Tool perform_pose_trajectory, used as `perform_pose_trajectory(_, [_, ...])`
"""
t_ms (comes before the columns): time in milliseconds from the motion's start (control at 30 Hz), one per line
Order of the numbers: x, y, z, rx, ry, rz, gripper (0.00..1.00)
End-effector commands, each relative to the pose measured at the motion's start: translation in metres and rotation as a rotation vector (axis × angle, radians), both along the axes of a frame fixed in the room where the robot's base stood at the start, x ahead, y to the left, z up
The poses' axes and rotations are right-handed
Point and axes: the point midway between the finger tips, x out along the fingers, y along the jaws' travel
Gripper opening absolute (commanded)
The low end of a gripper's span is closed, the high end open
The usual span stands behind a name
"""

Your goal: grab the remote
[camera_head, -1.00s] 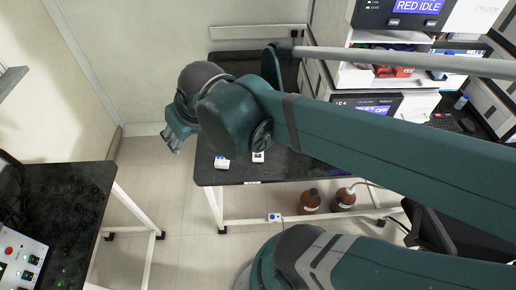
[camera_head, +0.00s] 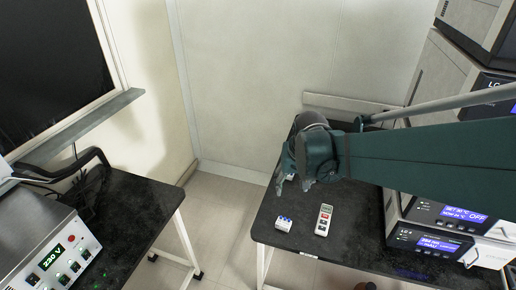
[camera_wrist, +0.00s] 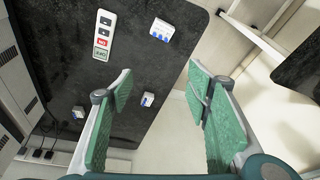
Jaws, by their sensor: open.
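The remote (camera_head: 324,220) is a slim white handset with a dark display and a red button. It lies flat on the black table, right of a small white-and-blue block (camera_head: 284,223). It also shows in the wrist view (camera_wrist: 103,35), at upper left, beyond the left finger. My gripper (camera_head: 290,183) is above the table, behind the remote and slightly left of it in the head view.
The black table (camera_head: 267,215) has a free left edge. Instruments with lit displays (camera_head: 430,243) stand to the right of the remote. Two more small blocks (camera_wrist: 148,99) lie on the table in the wrist view. Another bench (camera_head: 130,215) with a power unit (camera_head: 50,255) stands at left.

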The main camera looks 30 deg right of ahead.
Motion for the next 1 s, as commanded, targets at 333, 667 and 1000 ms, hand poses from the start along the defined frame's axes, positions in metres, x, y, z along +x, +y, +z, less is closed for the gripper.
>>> perform_pose_trajectory(333, [0.000,-0.056,-0.048,0.042,0.079,-0.125,0.49])
perform_pose_trajectory(667, [-0.010,-0.108,-0.099,0.087,0.152,-0.242,0.49])
perform_pose_trajectory(1000, [-0.027,-0.153,-0.149,0.133,0.217,-0.350,0.49])
